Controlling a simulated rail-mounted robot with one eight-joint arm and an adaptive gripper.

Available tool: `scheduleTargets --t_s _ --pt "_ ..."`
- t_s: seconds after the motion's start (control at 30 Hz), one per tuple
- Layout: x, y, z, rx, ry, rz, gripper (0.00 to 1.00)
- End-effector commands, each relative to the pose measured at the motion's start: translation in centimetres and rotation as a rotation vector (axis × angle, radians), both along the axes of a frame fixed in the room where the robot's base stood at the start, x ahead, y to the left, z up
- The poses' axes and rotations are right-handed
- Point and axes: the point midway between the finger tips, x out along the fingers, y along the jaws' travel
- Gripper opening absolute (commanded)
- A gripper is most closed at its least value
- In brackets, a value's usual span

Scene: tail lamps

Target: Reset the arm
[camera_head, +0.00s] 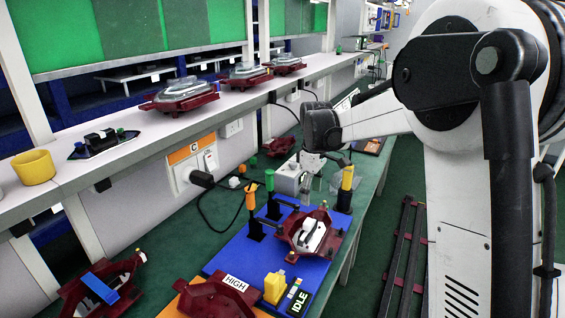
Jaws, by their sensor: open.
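My arm (370,118) reaches in from the right and bends toward the workbench. My gripper (320,178) hangs at its end, pointing down, small in the view, over the area beside a grey box (288,180) and behind the blue board. It is open, and I see nothing held in it. A tail lamp (312,234) with a white part sits in a dark red fixture (296,247) on the blue board (252,262), in front of my gripper and apart from it. The gripper's fingertips are hard to make out against the grey parts behind.
Orange-topped (251,195) and green-topped (270,180) posts and a yellow-topped post (347,178) stand near the gripper. A "HIGH" fixture (222,297) and an "IDLE" sign (298,301) are in front. Lamps in red holders (180,93) line the shelf. A yellow cup (33,167) stands left.

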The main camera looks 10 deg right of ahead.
Motion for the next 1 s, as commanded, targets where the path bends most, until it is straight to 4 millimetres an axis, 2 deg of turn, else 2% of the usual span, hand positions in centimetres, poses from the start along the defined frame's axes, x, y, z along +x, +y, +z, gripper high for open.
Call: scheduleTargets --t_s 0.3,0.5,0.8,1.0 --pt "-6.2 0.0 5.3 0.011 -0.11 -0.162 0.54" --pt "-10.7 0.0 7.8 0.03 -0.187 -0.276 0.54" --pt "-17.7 0.0 9.9 0.074 -0.299 -0.442 0.54" --pt "-22.3 0.0 10.2 0.115 -0.372 -0.552 0.54"
